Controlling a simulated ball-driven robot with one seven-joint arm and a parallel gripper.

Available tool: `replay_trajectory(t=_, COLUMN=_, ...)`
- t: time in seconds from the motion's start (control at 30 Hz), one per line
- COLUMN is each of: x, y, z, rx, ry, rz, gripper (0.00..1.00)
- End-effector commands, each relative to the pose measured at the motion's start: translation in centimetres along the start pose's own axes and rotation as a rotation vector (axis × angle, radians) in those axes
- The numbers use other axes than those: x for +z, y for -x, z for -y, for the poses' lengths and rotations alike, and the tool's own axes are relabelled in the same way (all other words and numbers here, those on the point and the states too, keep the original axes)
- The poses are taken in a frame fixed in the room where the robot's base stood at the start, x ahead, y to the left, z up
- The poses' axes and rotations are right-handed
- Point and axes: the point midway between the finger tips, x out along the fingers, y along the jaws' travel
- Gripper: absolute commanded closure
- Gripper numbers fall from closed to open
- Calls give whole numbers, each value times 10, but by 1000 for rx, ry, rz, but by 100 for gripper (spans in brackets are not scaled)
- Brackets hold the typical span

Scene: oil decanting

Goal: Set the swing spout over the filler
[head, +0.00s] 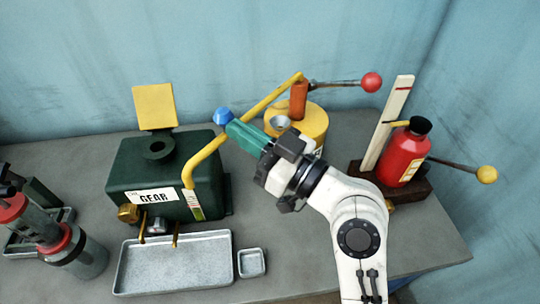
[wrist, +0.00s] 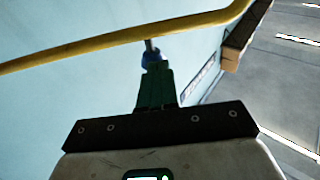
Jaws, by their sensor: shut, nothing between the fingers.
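The swing spout (head: 207,151) is a yellow bent tube running left from an orange post on a yellow drum. Its down-turned end hangs by the front right of the green GEAR box, apart from the filler. The filler (head: 157,148) is a dark round opening on the box top. A blue knob (head: 222,117) is at the spout; in the wrist view the knob (wrist: 151,58) sits on a short stem by the tube (wrist: 120,41). My gripper (head: 231,125) has green fingers, shut and empty, with tips at the knob. I cannot tell if they touch it.
A raised yellow lid (head: 154,106) stands behind the filler. A metal tray (head: 175,265) and small dish (head: 252,262) lie in front. A red bottle (head: 404,154) and red-knobbed lever (head: 371,82) are right. Grey pump cylinders (head: 78,252) stand left.

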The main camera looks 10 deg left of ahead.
Motion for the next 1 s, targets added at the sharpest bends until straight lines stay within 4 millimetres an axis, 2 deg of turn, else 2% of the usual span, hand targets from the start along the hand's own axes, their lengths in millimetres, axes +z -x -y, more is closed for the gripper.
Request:
replay_trajectory(t=0.2, x=8, y=-41, z=3, rx=5, ry=1, rz=1, gripper=100)
replay_trajectory(t=0.4, x=14, y=-74, z=3, rx=130, ry=28, rz=0, gripper=100)
replay_trajectory(t=0.7, x=23, y=-111, z=-9, rx=135, ry=27, rz=-1, gripper=100)
replay_trajectory(t=1.0, x=28, y=-136, z=-17, rx=135, ry=27, rz=1, gripper=100)
